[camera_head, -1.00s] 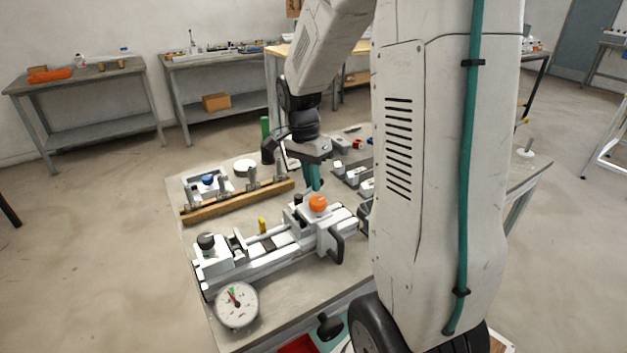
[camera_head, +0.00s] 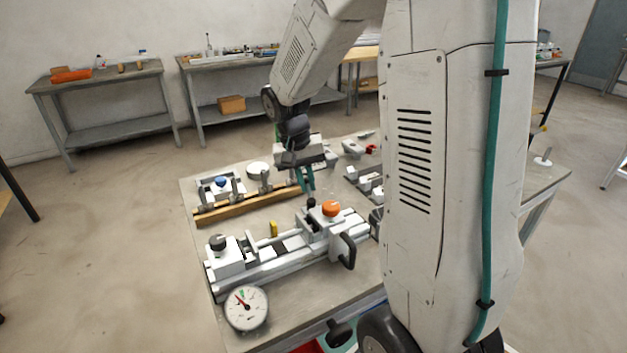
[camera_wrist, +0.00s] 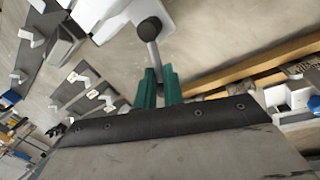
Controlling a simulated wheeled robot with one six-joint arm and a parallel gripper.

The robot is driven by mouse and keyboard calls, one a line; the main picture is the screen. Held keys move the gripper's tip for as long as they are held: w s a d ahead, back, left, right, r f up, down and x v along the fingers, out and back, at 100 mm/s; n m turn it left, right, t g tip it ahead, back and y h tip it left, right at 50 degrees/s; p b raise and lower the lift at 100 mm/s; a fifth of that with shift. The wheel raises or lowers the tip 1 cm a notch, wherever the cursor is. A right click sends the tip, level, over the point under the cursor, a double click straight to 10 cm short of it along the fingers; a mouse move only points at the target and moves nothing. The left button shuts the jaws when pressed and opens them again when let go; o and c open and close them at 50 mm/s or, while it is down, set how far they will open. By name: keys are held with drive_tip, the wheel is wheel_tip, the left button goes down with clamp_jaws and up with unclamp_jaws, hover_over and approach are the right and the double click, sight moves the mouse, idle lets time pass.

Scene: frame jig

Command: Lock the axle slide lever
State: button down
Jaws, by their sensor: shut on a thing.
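The axle slide lever shows in the wrist view as a grey rod (camera_wrist: 153,54) with a black round end (camera_wrist: 150,30) over a white block (camera_wrist: 112,22). My gripper (camera_wrist: 158,88) has its teal fingers shut on the rod at the end away from the black part. In the head view my gripper (camera_head: 307,190) is just behind the white slide fixture (camera_head: 285,256), near a small black post (camera_head: 311,203) and left of the orange knob (camera_head: 330,208). The grip itself is too small to see clearly there, and the lever's lock state cannot be told.
A dial gauge (camera_head: 246,308) sits at the front of the bench. A black-knobbed block (camera_head: 218,243) and a yellow pin (camera_head: 274,229) are on the left part of the fixture. A wooden rail (camera_head: 240,208) with upright posts lies behind it. Small white parts stand at right.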

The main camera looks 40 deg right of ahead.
drive_tip(key=shift+w+a+r+n+t, duration=0.1)
drive_tip(key=shift+w+a+n+t, duration=0.25)
drive_tip(key=shift+n, duration=0.7)
drive_tip(key=shift+w+a+r+n+t, duration=0.1)
drive_tip(key=shift+w+a+n, duration=0.3)
drive_tip(key=shift+n, duration=0.65)
drive_tip(key=shift+s+a, duration=0.1)
drive_tip(key=shift+s, duration=0.05)
drive_tip(key=c, duration=1.5)
unclamp_jaws()
drive_tip(key=shift+f, duration=0.1)
drive_tip(key=r, duration=0.2)
drive_tip(key=a+r, duration=0.1)
drive_tip(key=r, duration=0.4)
drive_tip(key=shift+a+r, duration=0.25)
drive_tip(key=shift+r, duration=0.1)
